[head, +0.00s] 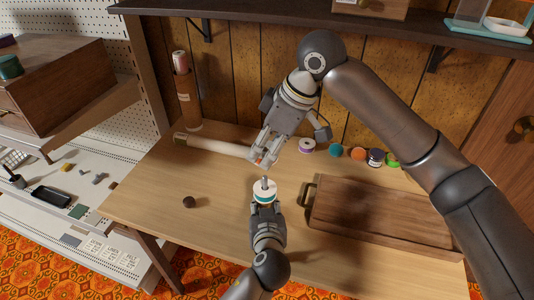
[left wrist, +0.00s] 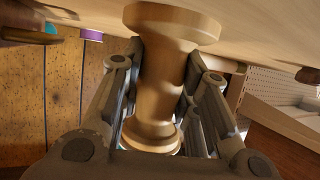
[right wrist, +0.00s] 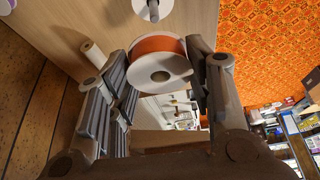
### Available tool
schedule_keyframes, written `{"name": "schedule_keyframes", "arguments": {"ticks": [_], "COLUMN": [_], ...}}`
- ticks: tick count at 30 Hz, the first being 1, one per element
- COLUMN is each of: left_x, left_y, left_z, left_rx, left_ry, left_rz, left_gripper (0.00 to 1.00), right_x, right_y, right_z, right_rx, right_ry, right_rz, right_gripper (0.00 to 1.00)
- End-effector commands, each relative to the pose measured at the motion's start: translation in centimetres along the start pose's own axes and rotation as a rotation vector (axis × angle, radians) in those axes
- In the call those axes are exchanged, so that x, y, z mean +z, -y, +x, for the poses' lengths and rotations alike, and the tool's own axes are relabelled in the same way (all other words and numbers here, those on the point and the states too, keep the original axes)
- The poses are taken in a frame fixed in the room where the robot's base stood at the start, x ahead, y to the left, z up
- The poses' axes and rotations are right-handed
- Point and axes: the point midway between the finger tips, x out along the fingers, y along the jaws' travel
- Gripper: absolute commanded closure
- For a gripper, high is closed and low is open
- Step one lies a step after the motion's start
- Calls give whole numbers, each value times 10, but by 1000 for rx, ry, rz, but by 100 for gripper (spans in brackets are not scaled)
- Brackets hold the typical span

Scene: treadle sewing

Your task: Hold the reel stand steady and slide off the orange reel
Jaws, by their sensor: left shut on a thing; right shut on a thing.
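The pale wooden reel stand (left wrist: 158,80) is between the fingers of my left gripper (left wrist: 160,105), which is shut on its turned post. In the head view, a white-topped reel with a teal edge (head: 262,198) sits on the stand, and a grey pin rises through it. My left gripper is just below that reel in the head view (head: 265,214). My right gripper (head: 262,157) is shut on the orange reel (right wrist: 158,46), which has white flanges. The orange reel is off the pin, apart from the stand (right wrist: 152,10). Fingers hide most of it in the head view.
A long white roll (head: 215,145) lies behind, left of my right gripper. Several spools, including a purple one (head: 307,146) and a teal one (head: 336,150), stand along the back. A dark knob (head: 189,202) sits left on open tabletop.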

Motion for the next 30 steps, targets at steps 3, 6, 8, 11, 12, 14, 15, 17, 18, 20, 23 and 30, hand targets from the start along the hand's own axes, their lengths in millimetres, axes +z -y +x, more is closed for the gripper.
{"name": "schedule_keyframes", "arguments": {"ticks": [3,6,8,11,12,14,15,17,18,20,23,30], "left_x": [0,0,0,0,0,0,0,0,0,0,0,2], "left_y": [0,0,0,0,0,0,0,0,0,0,-1,-1], "left_z": [0,0,0,0,0,0,0,0,0,-1,-6,-49], "left_rx": [0,0,0,0,0,0,0,0,0,0,2,3], "left_ry": [0,0,0,0,0,0,0,0,0,0,1,3], "left_rz": [0,0,0,0,0,0,0,0,0,0,-1,-4], "left_gripper": [98,64,56,45,45,45,45,45,45,45,45,45], "right_x": [0,0,0,0,0,0,0,0,0,0,0,0], "right_y": [0,0,0,0,0,0,0,0,0,0,0,0], "right_z": [0,0,0,0,0,0,0,0,0,0,0,0], "right_rx": [0,0,0,0,0,0,0,0,0,0,0,0], "right_ry": [0,0,0,0,0,0,0,0,0,0,0,0], "right_rz": [0,0,0,0,0,0,0,0,0,0,0,0], "right_gripper": [71,71,71,71,71,71,71,71,71,71,71,71]}}
